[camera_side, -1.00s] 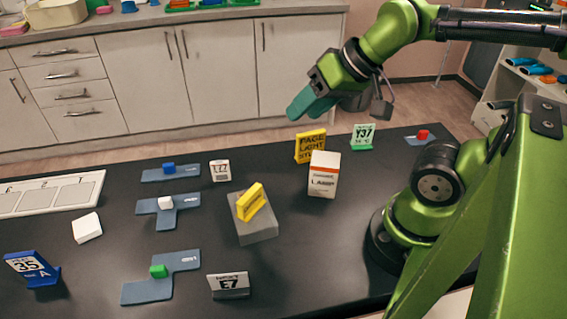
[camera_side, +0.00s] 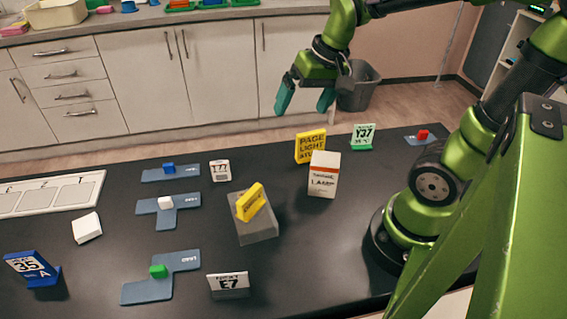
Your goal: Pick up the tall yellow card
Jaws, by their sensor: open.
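The tall yellow card (camera_side: 310,143) stands upright with dark lettering near the back of the black table. A white and orange box (camera_side: 323,175) stands in front of it and hides its lower right part. A smaller yellow card (camera_side: 250,202) sits tilted on a grey block (camera_side: 256,229) nearer the middle. My gripper (camera_side: 305,104) is open and empty, with its teal fingers pointing down. It hangs above and behind the tall yellow card, apart from it.
A green-and-white card (camera_side: 363,136) stands right of the tall yellow card. A white card (camera_side: 220,170), an E7 card (camera_side: 229,285), a blue card (camera_side: 33,268) and blue mats (camera_side: 190,261) with small blocks lie leftward.

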